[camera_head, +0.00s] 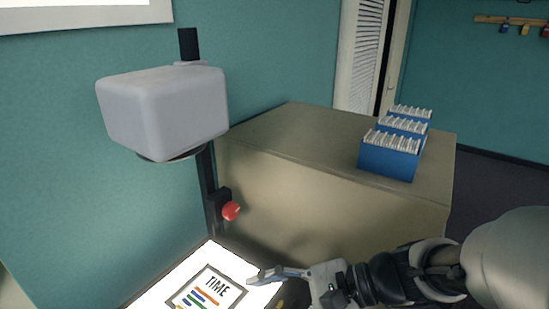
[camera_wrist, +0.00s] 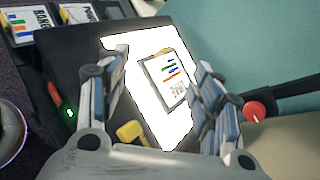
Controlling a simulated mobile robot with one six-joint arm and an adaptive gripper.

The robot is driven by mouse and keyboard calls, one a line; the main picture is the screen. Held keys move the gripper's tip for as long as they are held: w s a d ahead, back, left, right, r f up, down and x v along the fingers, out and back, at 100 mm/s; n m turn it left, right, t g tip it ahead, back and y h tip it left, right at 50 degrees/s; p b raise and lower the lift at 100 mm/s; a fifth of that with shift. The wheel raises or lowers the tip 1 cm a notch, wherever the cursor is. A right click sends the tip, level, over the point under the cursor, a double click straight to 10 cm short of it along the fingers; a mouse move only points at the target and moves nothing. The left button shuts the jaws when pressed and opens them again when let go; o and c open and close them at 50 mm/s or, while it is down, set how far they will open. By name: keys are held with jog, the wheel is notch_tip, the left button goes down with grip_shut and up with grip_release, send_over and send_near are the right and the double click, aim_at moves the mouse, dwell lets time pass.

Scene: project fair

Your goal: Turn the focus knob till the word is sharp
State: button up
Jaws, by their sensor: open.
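The projector's pale grey head (camera_head: 163,112) sits on a dark post. A red knob (camera_head: 231,211) is on the side of the post, low down. It also shows in the wrist view (camera_wrist: 254,111), outside my right-hand finger. The lit stage (camera_head: 165,282) holds a framed slide (camera_head: 197,300) reading TIME, also seen between my fingers in the wrist view (camera_wrist: 164,79). My gripper (camera_head: 265,275) is open and empty over the stage's right side, in front of and below the red knob, apart from it. Only a screen's lower edge (camera_head: 90,17) shows; the projected word is out of view.
A beige cabinet (camera_head: 310,140) stands behind, with blue file boxes (camera_head: 388,158) on top. In the wrist view, a yellow piece (camera_wrist: 133,132) lies by the stage, a red switch (camera_wrist: 54,95) is on the dark housing, and other slides (camera_wrist: 75,13) are beyond.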

jog(key=w+m+t+y, duration=0.3)
jog(key=w+m, duration=0.3)
jog(key=w, duration=0.2)
jog(key=m+t, duration=0.6)
send_near(234, 213)
jog(key=b+x, duration=0.1)
jog(key=x, duration=0.8)
jog(key=shift+w+a+b, duration=0.15)
jog(key=shift+w+b, duration=0.05)
jog(key=shift+b, duration=0.1)
jog(key=c, duration=1.1)
jog(key=shift+o, duration=0.2)
jog(key=shift+r+m+p, duration=0.1)
jog(key=shift+m+p, duration=0.95)
jog(key=shift+m, duration=0.05)
jog(key=shift+m+p, duration=0.85)
jog(key=shift+m, duration=0.85)
